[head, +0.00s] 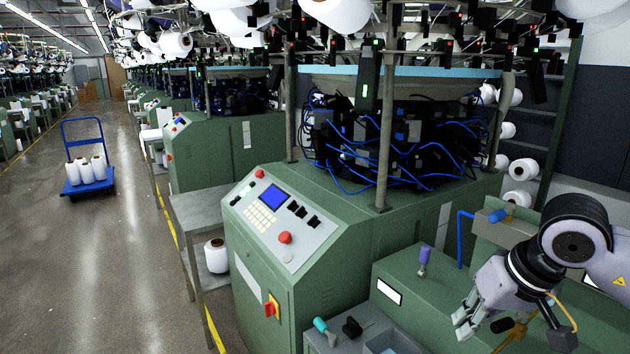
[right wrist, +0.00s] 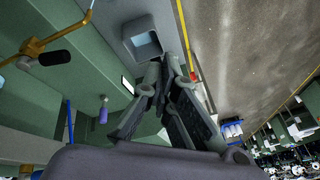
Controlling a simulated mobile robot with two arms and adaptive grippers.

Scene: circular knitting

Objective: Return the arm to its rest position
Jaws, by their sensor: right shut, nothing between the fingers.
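My right arm comes in from the right edge of the head view. Its gripper (head: 463,326) hangs in the air above the front of the green machine bench (head: 405,275). In the right wrist view the fingers of the right gripper (right wrist: 168,66) come together, with nothing seen between them. The gripper is shut and empty. My left arm and gripper are not in view.
A green knitting machine with a control panel (head: 280,222) stands in the middle. A purple-handled tool (head: 424,256), a teal-handled tool (head: 324,328) and a grey tray (head: 385,342) are near the gripper. A blue cart (head: 98,187) stands on the open aisle floor.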

